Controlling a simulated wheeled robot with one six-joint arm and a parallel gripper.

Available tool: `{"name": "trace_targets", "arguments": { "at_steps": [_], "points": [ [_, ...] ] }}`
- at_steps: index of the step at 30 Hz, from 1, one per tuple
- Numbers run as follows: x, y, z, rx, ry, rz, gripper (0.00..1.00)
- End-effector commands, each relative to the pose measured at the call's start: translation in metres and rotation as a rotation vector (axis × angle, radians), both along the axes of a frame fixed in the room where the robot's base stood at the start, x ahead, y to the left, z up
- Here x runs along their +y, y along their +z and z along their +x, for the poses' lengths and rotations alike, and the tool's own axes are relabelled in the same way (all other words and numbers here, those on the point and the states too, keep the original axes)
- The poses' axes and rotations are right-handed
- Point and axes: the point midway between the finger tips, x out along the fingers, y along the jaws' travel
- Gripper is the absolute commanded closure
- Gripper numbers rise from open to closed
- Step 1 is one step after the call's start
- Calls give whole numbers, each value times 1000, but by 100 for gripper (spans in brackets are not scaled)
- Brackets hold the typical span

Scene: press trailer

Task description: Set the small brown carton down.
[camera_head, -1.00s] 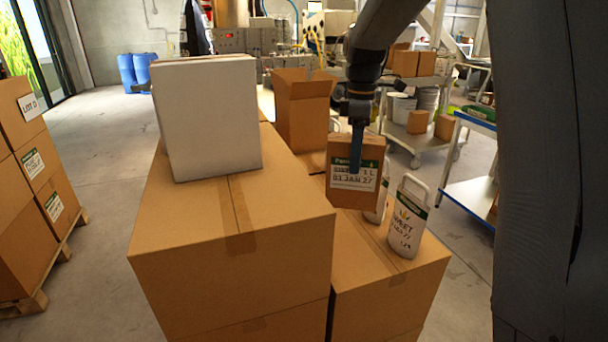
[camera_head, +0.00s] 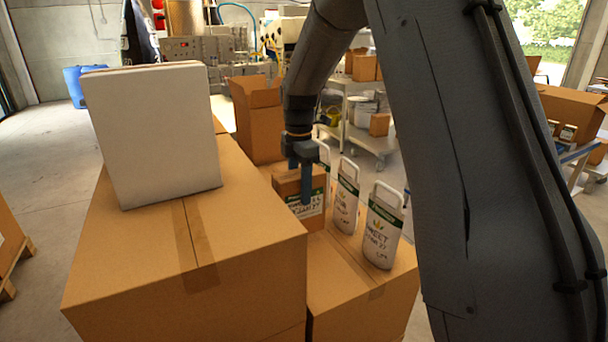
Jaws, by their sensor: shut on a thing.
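The small brown carton (camera_head: 287,187) has a green and white printed label facing me. My gripper (camera_head: 305,178) comes down from above and is shut on the carton; one blue-grey finger lies across its front. The carton is upright, over the lower big carton (camera_head: 350,277), beside the taller one. I cannot tell whether its bottom touches the surface below. Part of its label and top is hidden by the gripper.
The taller big carton (camera_head: 190,255) on the left bears a white box (camera_head: 152,135). An open brown box (camera_head: 257,115) stands behind. A loaded trolley (camera_head: 360,140) is farther back.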

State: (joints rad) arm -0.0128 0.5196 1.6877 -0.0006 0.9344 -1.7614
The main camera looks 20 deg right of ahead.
Motion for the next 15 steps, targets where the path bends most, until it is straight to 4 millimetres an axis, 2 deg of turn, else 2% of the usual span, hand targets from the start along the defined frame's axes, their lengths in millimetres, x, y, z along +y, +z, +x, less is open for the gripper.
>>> {"name": "trace_targets", "arguments": {
  "at_steps": [5, 15],
  "points": [
    [-2, -6, 1, -2, -3, 0, 100],
    [-4, -39, 1, -3, -7, 0, 100]
  ]
}}
